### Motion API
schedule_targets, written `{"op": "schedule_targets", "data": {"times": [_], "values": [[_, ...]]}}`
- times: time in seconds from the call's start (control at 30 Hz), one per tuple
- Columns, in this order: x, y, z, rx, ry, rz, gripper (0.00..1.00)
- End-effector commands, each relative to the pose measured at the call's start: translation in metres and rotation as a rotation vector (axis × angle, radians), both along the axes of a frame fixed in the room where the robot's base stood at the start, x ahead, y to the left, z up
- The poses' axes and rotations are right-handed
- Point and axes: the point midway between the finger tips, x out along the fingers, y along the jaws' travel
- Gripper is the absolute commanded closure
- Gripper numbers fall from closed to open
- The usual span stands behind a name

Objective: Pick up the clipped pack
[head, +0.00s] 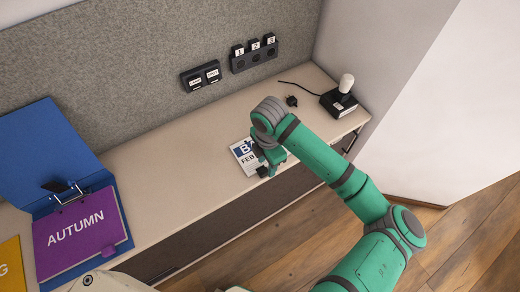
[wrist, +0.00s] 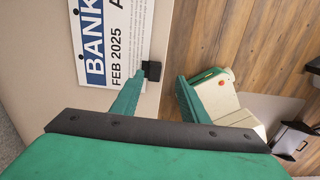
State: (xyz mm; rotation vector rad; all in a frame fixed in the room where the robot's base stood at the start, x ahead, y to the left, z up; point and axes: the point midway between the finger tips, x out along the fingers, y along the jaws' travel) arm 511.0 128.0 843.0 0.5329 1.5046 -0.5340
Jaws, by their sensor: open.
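The clipped pack (head: 243,151) is a flat white stack of paper with a blue "BANK" heading and "FEB 2025". It lies on the desk near its front edge, partly hidden by my gripper (head: 268,163) in the head view. In the wrist view the pack (wrist: 122,42) fills the upper left, and its black clip (wrist: 151,70) sits on its edge at the desk's rim. My gripper (wrist: 161,80) is open, its fingertips on either side of the clip's outer end. I cannot tell whether a finger touches it.
A blue binder (head: 45,150) with a purple "AUTUMN" sheet (head: 80,232) lies open at left on the desk (head: 170,178). A black-based device (head: 338,103) with a white top stands at right, its cable running left. A grey panel (head: 170,60) backs the desk.

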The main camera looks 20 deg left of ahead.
Motion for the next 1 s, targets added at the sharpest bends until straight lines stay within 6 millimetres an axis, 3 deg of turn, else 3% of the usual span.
{"op": "schedule_targets", "data": {"times": [0.4,0.63,0.8,1.0], "values": [[0.004,0.009,-0.047,0.001,0.001,0.010,0.59],[0.005,0.008,-0.050,0.001,-0.001,0.009,0.59],[0.005,0.008,-0.049,0.001,-0.001,0.008,0.98],[0.005,0.007,-0.049,0.001,-0.001,0.007,1.00]]}}
